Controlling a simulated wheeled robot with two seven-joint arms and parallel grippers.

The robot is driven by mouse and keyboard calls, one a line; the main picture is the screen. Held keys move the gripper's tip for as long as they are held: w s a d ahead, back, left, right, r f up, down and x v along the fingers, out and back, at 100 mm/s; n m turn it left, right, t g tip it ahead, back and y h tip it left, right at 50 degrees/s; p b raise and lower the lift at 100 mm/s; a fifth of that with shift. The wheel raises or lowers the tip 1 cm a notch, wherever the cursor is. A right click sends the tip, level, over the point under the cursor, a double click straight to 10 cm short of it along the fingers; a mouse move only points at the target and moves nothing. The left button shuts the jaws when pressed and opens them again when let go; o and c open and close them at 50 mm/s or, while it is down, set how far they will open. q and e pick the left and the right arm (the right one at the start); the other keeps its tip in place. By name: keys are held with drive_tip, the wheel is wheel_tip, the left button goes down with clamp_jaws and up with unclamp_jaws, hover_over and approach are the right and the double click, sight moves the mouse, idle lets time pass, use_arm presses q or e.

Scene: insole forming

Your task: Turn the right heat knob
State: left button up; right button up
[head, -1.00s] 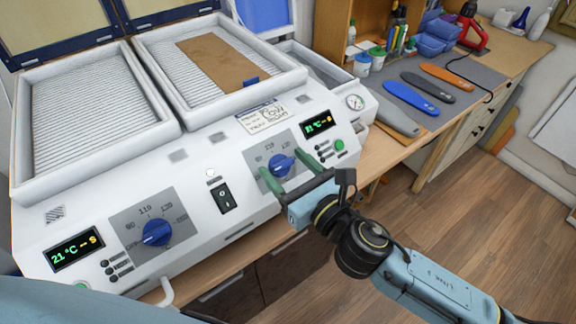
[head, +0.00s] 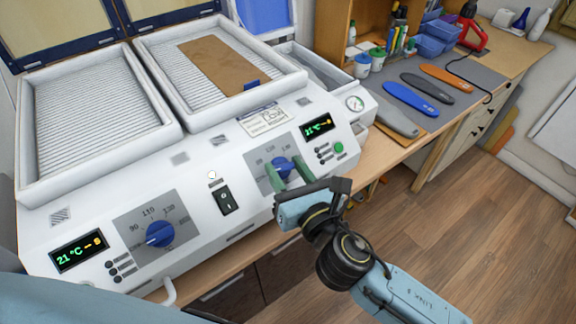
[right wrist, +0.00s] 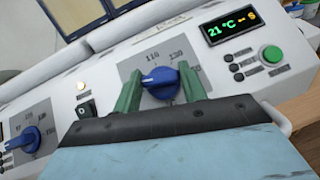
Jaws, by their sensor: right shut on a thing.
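The right heat knob (head: 284,166) is a blue dial on a grey scale plate on the white machine's sloping front. It also shows in the right wrist view (right wrist: 161,83). My right gripper (head: 288,174) has its green fingers on either side of this knob and is shut on it. In the right wrist view the fingers (right wrist: 163,88) hold the knob between them, and its pointer end sticks out to the left. The right display (head: 319,126) reads 21 °C. My left gripper is not in view.
The left heat knob (head: 159,234) and a black switch (head: 225,198) sit further left on the panel. A brown board (head: 214,62) lies on the right tray. Colored insoles (head: 411,99) lie on a mat at the right.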

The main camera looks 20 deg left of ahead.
drive_tip(key=m+t+h+p, duration=0.1)
drive_tip(key=m+h, duration=0.1)
drive_tip(key=m+t+h+p, duration=0.1)
drive_tip(key=m+h, duration=0.1)
drive_tip(key=m, duration=0.1)
drive_tip(key=shift+s+a+r, duration=0.15)
drive_tip(key=shift+a, duration=0.05)
drive_tip(key=shift+m+h+p, duration=0.7)
drive_tip(key=shift+m+h, duration=0.5)
drive_tip(key=shift+m, duration=0.4)
drive_tip(key=o, duration=1)
